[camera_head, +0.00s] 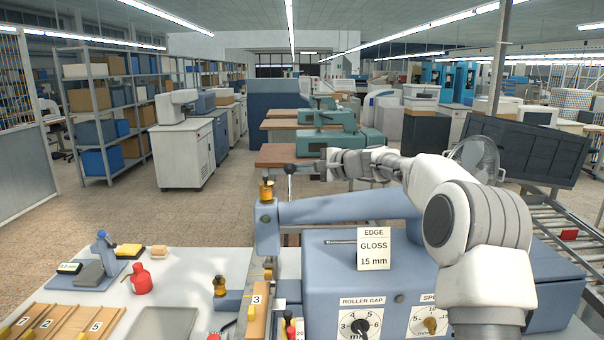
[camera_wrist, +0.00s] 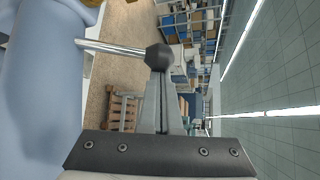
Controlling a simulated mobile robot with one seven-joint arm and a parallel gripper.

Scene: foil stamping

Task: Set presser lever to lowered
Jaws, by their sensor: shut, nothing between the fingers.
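The lever I take for the presser lever is a thin metal rod with a dark ball knob (camera_head: 289,169). It stands upright above the blue arm of the stamping machine (camera_head: 330,208) in the head view. In the wrist view the shiny rod (camera_wrist: 112,47) runs from the blue machine body to the dark knob, just beyond my fingertips. My gripper (camera_head: 328,158) is to the right of the knob in the head view, pointing left. Its fingers (camera_wrist: 161,78) are shut and empty. I cannot tell whether they touch the knob.
A card (camera_head: 374,248) stands on the machine above its dials. The white worktable (camera_head: 195,275) at the left holds a red bottle (camera_head: 141,280), a blue stand (camera_head: 100,262) and wooden strips (camera_head: 55,322). A roller conveyor (camera_head: 560,225) lies at the right. Air left of the lever looks clear.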

